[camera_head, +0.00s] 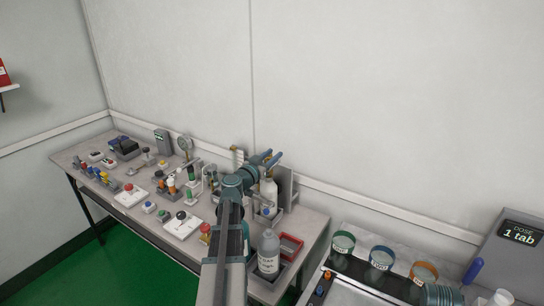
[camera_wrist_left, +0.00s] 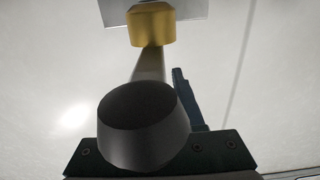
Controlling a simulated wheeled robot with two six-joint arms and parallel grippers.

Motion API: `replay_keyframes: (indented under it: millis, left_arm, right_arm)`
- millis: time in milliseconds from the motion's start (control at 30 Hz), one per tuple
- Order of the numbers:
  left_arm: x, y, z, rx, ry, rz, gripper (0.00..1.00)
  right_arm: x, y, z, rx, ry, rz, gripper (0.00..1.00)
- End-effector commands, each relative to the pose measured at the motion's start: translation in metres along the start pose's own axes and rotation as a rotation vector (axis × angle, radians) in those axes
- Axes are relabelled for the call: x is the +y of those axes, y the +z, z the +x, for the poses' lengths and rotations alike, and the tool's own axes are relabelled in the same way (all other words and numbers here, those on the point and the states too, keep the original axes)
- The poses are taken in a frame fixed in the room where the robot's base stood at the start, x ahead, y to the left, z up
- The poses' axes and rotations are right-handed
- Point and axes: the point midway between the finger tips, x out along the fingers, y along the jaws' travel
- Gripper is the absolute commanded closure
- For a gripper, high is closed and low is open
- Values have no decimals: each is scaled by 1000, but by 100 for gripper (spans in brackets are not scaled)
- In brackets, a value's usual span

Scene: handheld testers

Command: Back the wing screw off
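My left gripper (camera_head: 272,157) reaches over the bench, its two blue fingers apart in the head view. One blue finger (camera_wrist_left: 184,98) shows in the left wrist view; the other is hidden. A grey bar with a wide dark round end (camera_wrist_left: 142,124) lies in front of that camera, beside the visible finger. The bar runs back to a brass collar (camera_wrist_left: 152,24) under a pale plate (camera_wrist_left: 180,8). I cannot tell which of these parts is the wing screw. In the head view, a small brass piece (camera_head: 238,153) stands behind my arm.
The bench (camera_head: 75,152) is crowded with small testers and switches. The wall is close behind.

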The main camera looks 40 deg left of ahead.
Motion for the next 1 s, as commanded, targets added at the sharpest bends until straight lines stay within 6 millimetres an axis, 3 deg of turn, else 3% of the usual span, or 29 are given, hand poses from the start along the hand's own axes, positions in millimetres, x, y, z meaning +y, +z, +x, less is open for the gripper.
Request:
replay_keyframes:
  millis: [67,267,667,1000]
  left_arm:
    - [0,0,0,0,0,0,66]
    - [0,0,0,0,0,0,100]
    - [0,0,-1,0,-19,0,100]
    - [-2,0,-2,0,-219,0,100]
  right_arm:
    - [0,0,0,0,0,0,50]
    - [0,0,0,0,0,0,50]
    - [0,0,0,0,0,0,50]
    - [0,0,0,0,0,0,50]
